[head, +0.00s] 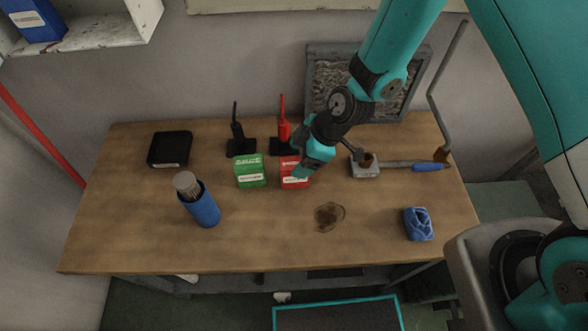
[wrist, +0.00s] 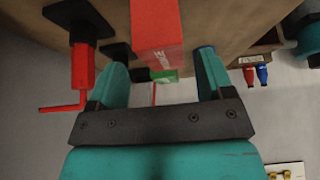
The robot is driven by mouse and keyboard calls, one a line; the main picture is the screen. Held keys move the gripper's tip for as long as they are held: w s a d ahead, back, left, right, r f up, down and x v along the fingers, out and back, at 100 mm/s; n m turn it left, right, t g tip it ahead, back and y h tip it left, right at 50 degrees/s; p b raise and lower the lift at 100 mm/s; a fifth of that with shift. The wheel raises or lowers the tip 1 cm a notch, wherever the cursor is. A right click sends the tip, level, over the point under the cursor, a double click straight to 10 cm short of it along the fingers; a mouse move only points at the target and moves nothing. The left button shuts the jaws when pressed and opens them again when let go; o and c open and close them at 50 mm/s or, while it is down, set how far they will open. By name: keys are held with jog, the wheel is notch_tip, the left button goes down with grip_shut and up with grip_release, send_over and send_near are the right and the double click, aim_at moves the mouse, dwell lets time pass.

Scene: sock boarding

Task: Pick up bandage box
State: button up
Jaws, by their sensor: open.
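A red box (head: 292,172) with a white label stands on the wooden table, and a green box (head: 250,171) with a white label stands just left of it. The labels are too small to read, so I cannot tell by text which is the bandage box. My gripper (head: 306,172) is over the right side of the red box and hides part of it. In the wrist view my gripper (wrist: 162,64) is open and empty. The red box (wrist: 157,28) shows ahead between its fingers, with part of the green box (wrist: 164,75) behind it. Contact cannot be told.

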aim_at(295, 163)
jog(key=x, duration=0.1)
jog(key=p+x, duration=0.1)
jog(key=x, duration=0.1)
jog(key=shift+s+a+f+p, duration=0.1)
jog(key=shift+s+f+p, duration=0.15)
jog(key=shift+p, duration=0.1)
jog(key=shift+a+f, duration=0.25)
jog(key=shift+f, duration=0.25)
jog(key=c, duration=1.1)
